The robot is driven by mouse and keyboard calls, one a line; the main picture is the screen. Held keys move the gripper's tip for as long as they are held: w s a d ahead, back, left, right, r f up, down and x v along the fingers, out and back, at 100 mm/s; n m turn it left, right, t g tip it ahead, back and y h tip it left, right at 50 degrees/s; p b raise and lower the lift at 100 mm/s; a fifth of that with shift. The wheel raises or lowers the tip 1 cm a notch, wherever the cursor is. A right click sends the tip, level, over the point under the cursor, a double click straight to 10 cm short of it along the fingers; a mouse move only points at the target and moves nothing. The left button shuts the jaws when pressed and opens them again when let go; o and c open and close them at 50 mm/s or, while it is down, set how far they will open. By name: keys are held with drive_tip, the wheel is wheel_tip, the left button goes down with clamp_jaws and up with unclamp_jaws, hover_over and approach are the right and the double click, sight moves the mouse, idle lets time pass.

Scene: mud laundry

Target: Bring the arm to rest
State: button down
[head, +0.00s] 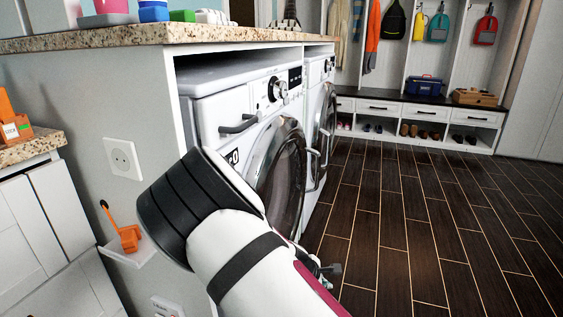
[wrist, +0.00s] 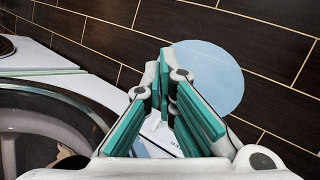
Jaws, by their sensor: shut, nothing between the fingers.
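My arm (head: 240,250) reaches across the lower middle of the head view, in front of the washing machines. My gripper (wrist: 165,78) shows in the wrist view with teal-padded fingers closed together and nothing held. It is over the dark floor, beside a round machine door at the left. In the head view the gripper is mostly hidden behind my arm; only a small dark part shows near the floor.
A white washer (head: 215,110) and a second machine (head: 320,110) stand under a granite counter (head: 180,34). A pale blue round patch (wrist: 215,70) shows on the floor. An orange item (head: 130,238) sits on a small wall shelf. The wooden floor (head: 430,220) at right is clear.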

drive_tip(key=s+d+r+m+g+y, duration=0.25)
drive_tip(key=s+r+m, duration=0.35)
drive_tip(key=s+r, duration=0.55)
drive_tip(key=s+d+r+m+g+y, duration=0.2)
drive_tip(key=s+d+r+m, duration=0.35)
drive_tip(key=r, duration=0.85)
drive_tip(key=s+r+m, duration=0.3)
drive_tip(key=s+r, duration=0.1)
drive_tip(key=s, duration=0.8)
drive_tip(key=s+r+m, duration=0.3)
drive_tip(key=s+r, duration=0.1)
drive_tip(key=s, duration=0.9)
wheel_tip(320, 180, up, 36)
drive_tip(key=t+p, duration=0.4)
drive_tip(key=p, duration=3.1)
drive_tip(key=shift+w+r+y, duration=0.2)
drive_tip(key=shift+r+y, duration=0.05)
drive_tip(key=shift+y, duration=0.1)
drive_tip(key=shift+a+n, duration=0.15)
drive_tip(key=shift+n, duration=0.1)
